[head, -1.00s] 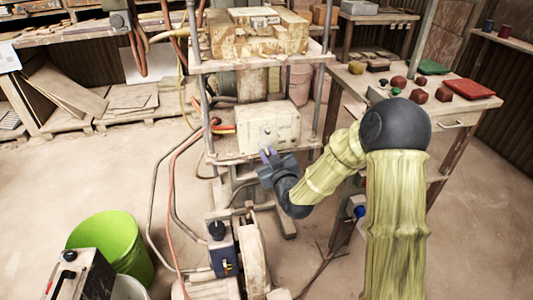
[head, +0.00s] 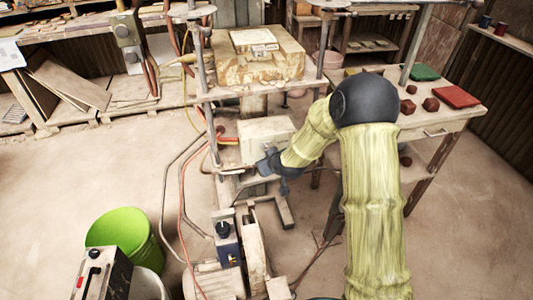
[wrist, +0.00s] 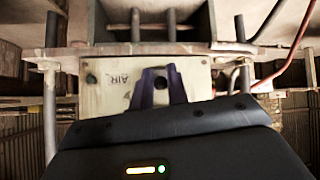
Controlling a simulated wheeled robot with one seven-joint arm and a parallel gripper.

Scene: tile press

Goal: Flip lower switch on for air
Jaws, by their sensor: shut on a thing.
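The pale control box (head: 268,130) sits on the lower shelf of the press frame. Its front panel (wrist: 118,98) fills the middle of the wrist view, with the handwritten label AIR upside down on it. A small dark switch knob (wrist: 160,83) shows between the two purple fingers of my gripper (wrist: 161,70). The fingers are shut on this knob, at the panel. In the head view my gripper (head: 262,165) is at the front of the box, and my arm hides part of the panel and the knob.
Red and grey hoses (head: 183,190) run down left of the press frame (head: 205,100). A side table (head: 455,115) with red blocks stands to the right. A green bucket (head: 122,232) stands on the floor at the lower left.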

